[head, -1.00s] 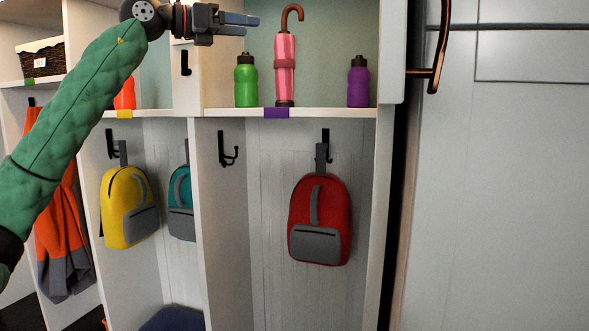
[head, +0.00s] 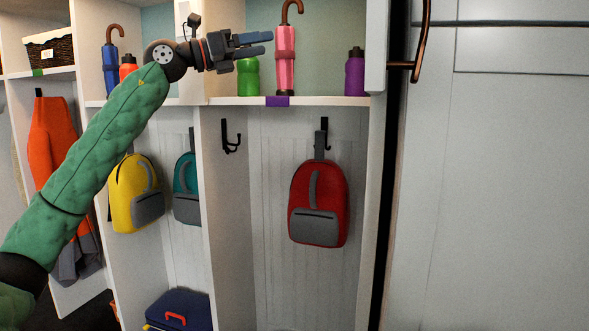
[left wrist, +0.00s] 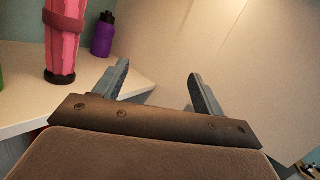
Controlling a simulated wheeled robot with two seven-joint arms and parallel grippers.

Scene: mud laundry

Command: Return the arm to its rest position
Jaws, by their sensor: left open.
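My left arm (head: 95,165) in its green sleeve reaches up from the lower left in the head view. My left gripper (head: 268,44) is open and empty, in front of the upper shelf and partly over the green bottle (head: 249,78). In the left wrist view its two fingers (left wrist: 160,85) stand apart with nothing between them. The pink umbrella (head: 285,62) stands upright on the shelf (head: 325,101), just right of the fingertips in the head view. The purple bottle (head: 355,75) stands farther right. My right gripper is not in view.
A red backpack (head: 319,205) hangs below the shelf; yellow (head: 128,200) and teal (head: 186,190) backpacks hang to the left. A blue umbrella (head: 110,68) and orange bottle stand on the left shelf. A blue case (head: 185,308) lies below. A pale door (head: 500,180) fills the right.

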